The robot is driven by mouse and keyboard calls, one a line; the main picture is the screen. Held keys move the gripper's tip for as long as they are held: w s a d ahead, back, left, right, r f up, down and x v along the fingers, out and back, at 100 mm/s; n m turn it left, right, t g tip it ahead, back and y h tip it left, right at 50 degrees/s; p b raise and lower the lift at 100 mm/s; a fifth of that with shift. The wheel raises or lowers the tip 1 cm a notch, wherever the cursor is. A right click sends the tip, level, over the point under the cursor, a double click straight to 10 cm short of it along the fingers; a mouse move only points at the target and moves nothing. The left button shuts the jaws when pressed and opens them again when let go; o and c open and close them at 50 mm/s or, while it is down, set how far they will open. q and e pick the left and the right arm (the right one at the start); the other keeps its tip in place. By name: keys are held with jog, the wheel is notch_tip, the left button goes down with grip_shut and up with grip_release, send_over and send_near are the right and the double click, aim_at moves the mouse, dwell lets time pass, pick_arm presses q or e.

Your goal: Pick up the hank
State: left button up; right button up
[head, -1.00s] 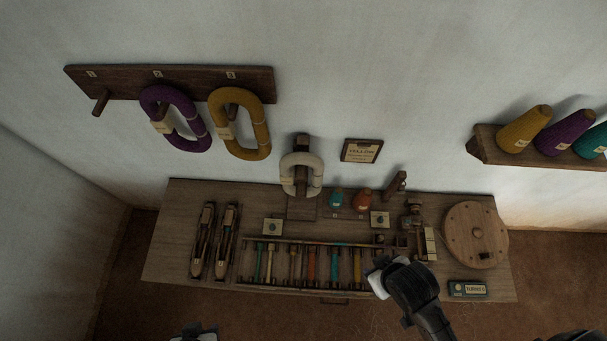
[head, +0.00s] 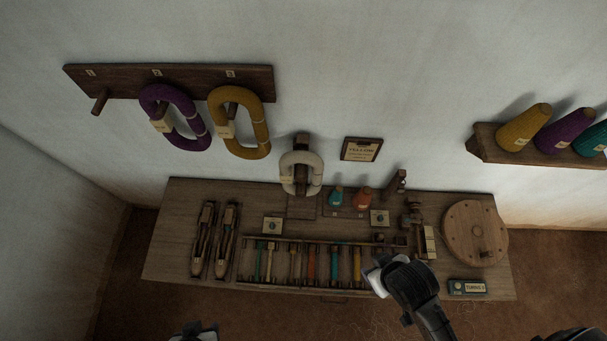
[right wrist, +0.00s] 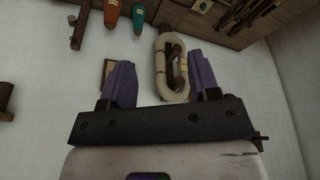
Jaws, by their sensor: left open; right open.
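A cream hank (head: 287,172) hangs on a dark wooden holder at the back of the bench. A purple hank (head: 201,128) and a yellow hank (head: 263,133) hang from the wall rack, each with a tag. In the right wrist view, the cream hank (right wrist: 160,66) shows beyond and between the purple fingers of my right gripper (right wrist: 163,82), which is open and empty. Only a small part of my left gripper (head: 196,330) shows at the bottom edge of the head view, away from all hanks. It is open; its fingertips are hard to make out.
The wooden bench (head: 165,250) holds two shuttles (head: 216,240), a rack of coloured bobbins, teal and orange cones, and a round wheel (head: 465,235). The wall rack (head: 120,80) has an empty left peg. A shelf (head: 490,150) with cones is at the right.

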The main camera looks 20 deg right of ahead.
jog(key=o, duration=0.4)
